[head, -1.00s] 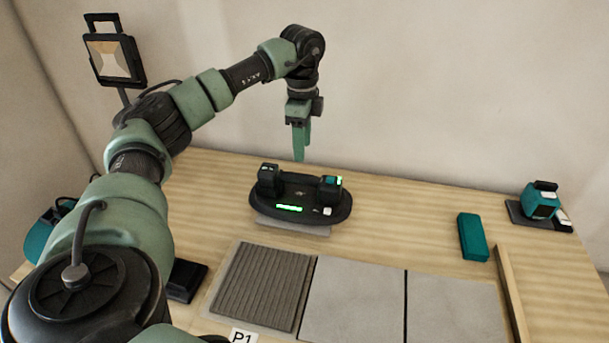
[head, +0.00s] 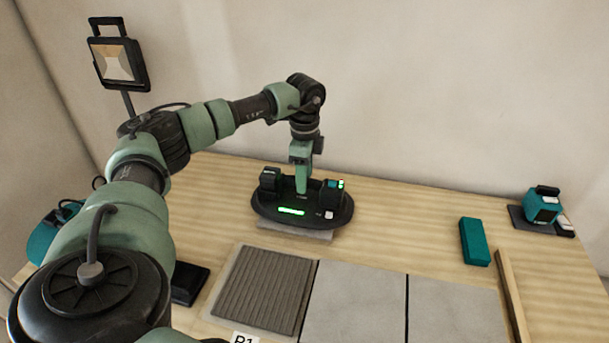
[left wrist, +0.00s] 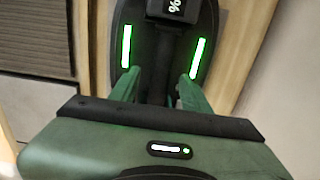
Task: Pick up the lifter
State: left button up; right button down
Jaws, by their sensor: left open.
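The lifter (head: 265,208) is a black oval device with a raised handle and green lights. It sits on a grey slab (head: 296,231) at the back middle of the bench. My left gripper (head: 301,187) points down over the middle of the lifter. In the left wrist view, the fingers of my left gripper (left wrist: 158,88) are open, one on each side of the handle of the lifter (left wrist: 160,55). I cannot tell whether the fingers touch it. My right gripper is not in view.
A ribbed tile (head: 262,290) and pale tiles (head: 352,302) lie in front. A teal block (head: 474,241) and a wooden strip (head: 511,295) are at the right. A teal device (head: 542,206) stands at the far right. A lamp (head: 118,65) stands at the back left.

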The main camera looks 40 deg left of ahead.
pick_arm(q)
jog(key=shift+f, duration=0.25)
dwell(0.4)
grip_shut()
jog(key=shift+w+r, duration=0.1)
jog(key=shift+w, duration=0.05)
